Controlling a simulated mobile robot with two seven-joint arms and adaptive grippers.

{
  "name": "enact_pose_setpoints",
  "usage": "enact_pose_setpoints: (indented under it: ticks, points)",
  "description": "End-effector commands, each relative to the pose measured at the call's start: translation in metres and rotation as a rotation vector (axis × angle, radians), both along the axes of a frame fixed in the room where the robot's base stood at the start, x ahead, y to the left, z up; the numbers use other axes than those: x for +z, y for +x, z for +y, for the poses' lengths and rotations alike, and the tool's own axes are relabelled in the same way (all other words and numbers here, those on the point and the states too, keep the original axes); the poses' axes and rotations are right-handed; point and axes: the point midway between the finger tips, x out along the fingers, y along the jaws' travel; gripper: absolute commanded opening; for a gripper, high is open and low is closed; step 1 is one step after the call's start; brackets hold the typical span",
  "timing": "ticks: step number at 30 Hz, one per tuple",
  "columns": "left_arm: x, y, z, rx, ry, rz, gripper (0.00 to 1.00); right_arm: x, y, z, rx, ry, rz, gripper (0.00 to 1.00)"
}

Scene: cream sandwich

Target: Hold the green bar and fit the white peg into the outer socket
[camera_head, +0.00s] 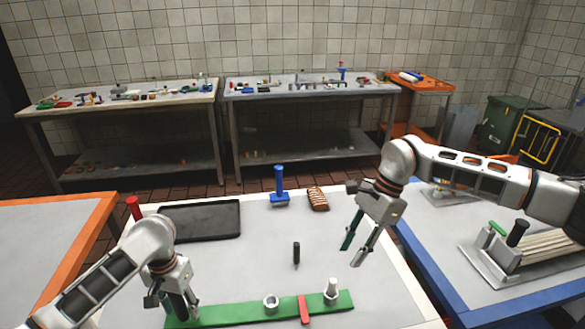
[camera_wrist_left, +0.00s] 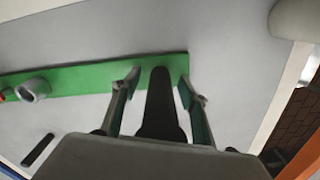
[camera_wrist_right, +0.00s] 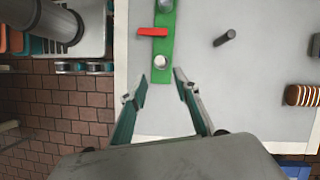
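The green bar (camera_head: 235,313) lies flat on the grey table; its left end shows in the left wrist view (camera_wrist_left: 85,82). A pale ring-like socket (camera_head: 270,303) stands near its middle. The white peg (camera_head: 332,286) stands upright at the bar's right end, seemingly in a socket there; its depth cannot be told. My left gripper (camera_head: 178,308) is low over the bar's left end. Its open fingers (camera_wrist_left: 158,88) straddle an upright dark post (camera_wrist_left: 160,105), with gaps on both sides. My right gripper (camera_head: 350,255) is open and empty, above the table right of the bar.
A red strip (camera_head: 304,309) crosses the bar between the sockets. Further back are a black tray (camera_head: 205,221), a blue tool (camera_head: 279,185) and a striped brown item (camera_head: 318,198). The table's middle is mostly clear.

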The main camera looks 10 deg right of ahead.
Motion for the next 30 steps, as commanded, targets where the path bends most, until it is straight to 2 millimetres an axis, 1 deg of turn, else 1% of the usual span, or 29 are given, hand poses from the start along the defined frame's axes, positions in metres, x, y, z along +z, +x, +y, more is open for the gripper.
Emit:
enact_pose_setpoints:
  ticks: [7, 10, 30]
  points:
    - [0.0, 0.0, 0.0, 0.0, 0.0, 0.0, 0.43, 0.0, 0.0, 0.0, 0.0, 0.0, 0.0, 0.31]
    - [0.005, 0.001, 0.0, -0.001, 0.0, -0.001, 0.43, 0.0, 0.0, 0.0, 0.0, 0.0, 0.0, 0.31]
    - [0.066, 0.001, 0.001, 0.0, 0.001, -0.003, 0.43, 0.0, 0.0, 0.0, 0.0, 0.0, 0.0, 0.31]
